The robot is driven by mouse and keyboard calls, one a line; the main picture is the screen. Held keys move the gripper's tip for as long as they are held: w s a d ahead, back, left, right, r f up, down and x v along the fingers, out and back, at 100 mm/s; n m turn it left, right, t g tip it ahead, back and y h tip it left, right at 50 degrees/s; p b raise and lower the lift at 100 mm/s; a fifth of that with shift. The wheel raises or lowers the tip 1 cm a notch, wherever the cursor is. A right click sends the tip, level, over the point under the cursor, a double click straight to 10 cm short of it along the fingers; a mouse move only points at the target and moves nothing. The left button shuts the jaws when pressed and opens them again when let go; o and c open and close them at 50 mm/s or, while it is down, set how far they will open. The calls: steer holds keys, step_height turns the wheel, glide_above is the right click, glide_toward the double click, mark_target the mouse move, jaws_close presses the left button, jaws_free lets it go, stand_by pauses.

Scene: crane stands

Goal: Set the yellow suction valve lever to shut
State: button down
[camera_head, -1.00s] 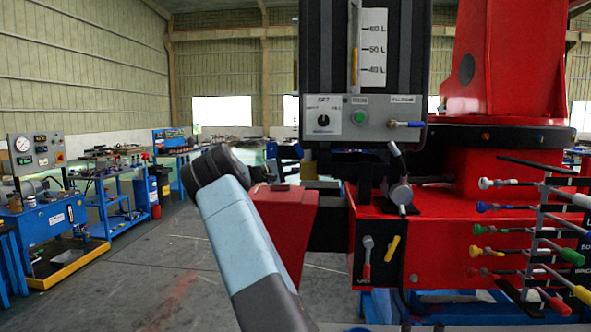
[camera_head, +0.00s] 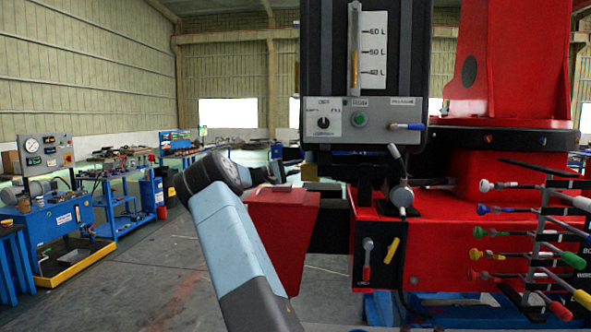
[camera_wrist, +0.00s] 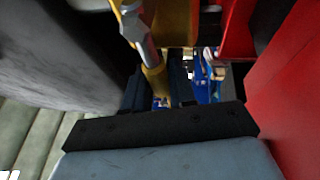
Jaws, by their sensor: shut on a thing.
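In the wrist view my gripper (camera_wrist: 157,97) is shut on a yellow lever (camera_wrist: 153,78), whose bar runs up from between the dark fingers. A grey metal fitting (camera_wrist: 136,26) and a yellow body (camera_wrist: 177,20) sit just beyond it. My arm reaches in behind a red block there, and my fingertips are hidden. The lever's exact angle cannot be read.
A red block (camera_head: 283,225) stands close beside my arm, and a red wall (camera_wrist: 290,100) is close on the right in the wrist view. A control box (camera_head: 362,120) hangs under the tank. Several coloured levers (camera_head: 485,232) stand at right.

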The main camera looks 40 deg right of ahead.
steer(key=c, duration=1)
jaws_free()
steer(key=shift+w+a+f, duration=0.1)
steer(key=shift+a, duration=0.1)
steer(key=v, duration=1.3)
steer(key=shift+w+a, duration=0.1)
steer(key=shift+a, duration=0.05)
